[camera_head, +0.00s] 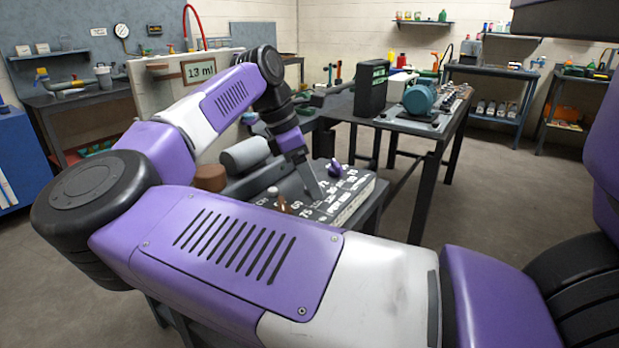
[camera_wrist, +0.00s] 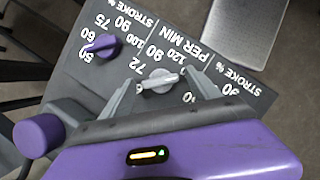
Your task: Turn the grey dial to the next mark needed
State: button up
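The grey dial (camera_wrist: 158,82) sits on a dark panel (camera_wrist: 92,82) among white numbers under the label PER MIN. The numbers 72, 90, 100 and 120 can be read near it or along the panel. The dial's bar lies slightly slanted; I cannot tell which mark it points to. My gripper (camera_wrist: 161,84) is open, with one finger on each side of the dial; contact cannot be told. In the head view my gripper (camera_head: 316,190) reaches down to the panel, and the grey dial is not clearly visible there.
A purple dial (camera_wrist: 102,45) stands left of the grey one in the wrist view, near 50, 60, 75 and 90. A grey cylinder (camera_head: 245,154) lies beside the panel. A motor bench (camera_head: 410,124) is behind.

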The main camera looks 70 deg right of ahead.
jog(key=p+v, duration=0.1)
jog(key=v, duration=0.6)
jog(key=shift+w+r, duration=0.15)
jog(key=shift+r, duration=0.2)
jog(key=shift+a, duration=0.15)
dwell(0.3)
